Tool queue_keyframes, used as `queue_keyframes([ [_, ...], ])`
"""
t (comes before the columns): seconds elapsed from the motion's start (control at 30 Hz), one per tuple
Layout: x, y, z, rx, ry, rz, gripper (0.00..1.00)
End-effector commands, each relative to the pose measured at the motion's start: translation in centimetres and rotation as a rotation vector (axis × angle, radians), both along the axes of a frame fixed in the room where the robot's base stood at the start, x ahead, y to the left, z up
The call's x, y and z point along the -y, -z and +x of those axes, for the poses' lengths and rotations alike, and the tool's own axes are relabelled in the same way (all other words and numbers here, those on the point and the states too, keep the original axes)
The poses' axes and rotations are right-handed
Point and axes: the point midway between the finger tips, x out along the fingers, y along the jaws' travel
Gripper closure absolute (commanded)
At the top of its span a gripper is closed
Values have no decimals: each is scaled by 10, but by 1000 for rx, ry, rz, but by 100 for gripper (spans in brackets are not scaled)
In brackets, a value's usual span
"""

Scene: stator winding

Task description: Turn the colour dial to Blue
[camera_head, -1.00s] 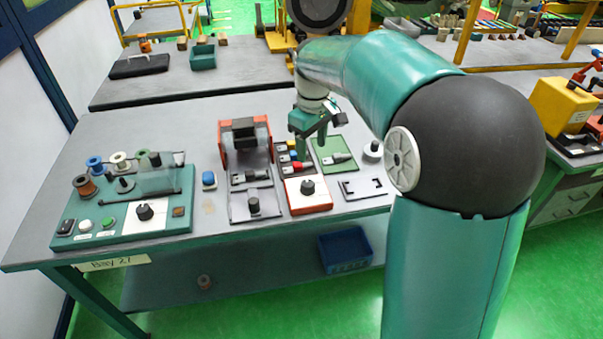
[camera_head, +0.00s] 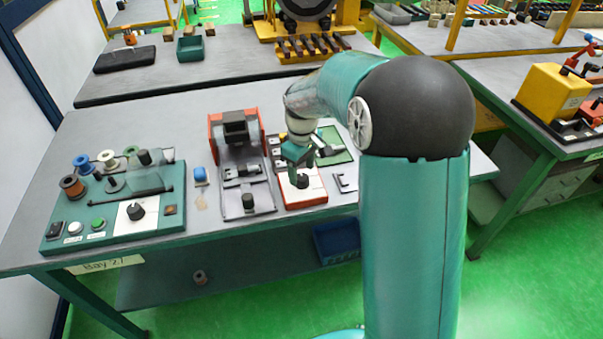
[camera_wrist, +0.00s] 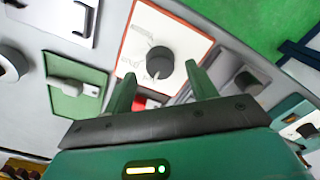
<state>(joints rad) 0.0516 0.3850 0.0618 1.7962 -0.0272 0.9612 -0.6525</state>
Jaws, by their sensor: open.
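A black dial knob (camera_wrist: 158,62) sits on a white plate with a red-orange border (camera_wrist: 190,30). Small print stands beside the knob, too blurred to read surely. A pale mark on the knob points toward my gripper's side of the wrist view. My gripper (camera_wrist: 162,82) is open and empty, its two green fingers apart on either side of the knob's near edge in that view. I cannot tell whether they touch it. In the head view my gripper (camera_head: 297,174) is just above the dial plate (camera_head: 316,193), partly hiding it.
A second black knob (camera_head: 136,210) sits on the green station with spools at the left. A red-framed fixture (camera_head: 215,140) stands left of the dial. A green plate (camera_head: 340,157) with a lever lies behind right. A blue bin (camera_head: 340,243) is below.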

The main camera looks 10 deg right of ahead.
Motion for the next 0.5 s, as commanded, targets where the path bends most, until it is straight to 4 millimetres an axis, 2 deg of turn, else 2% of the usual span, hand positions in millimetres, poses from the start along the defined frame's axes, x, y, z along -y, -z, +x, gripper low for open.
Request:
queue_keyframes([
  [0.1, -1, 15, 1, -1, 0, 0, 43],
  [0.2, -1, 21, 1, -1, 0, 0, 43],
  [0.5, -1, 23, 2, 1, 0, 0, 45],
])
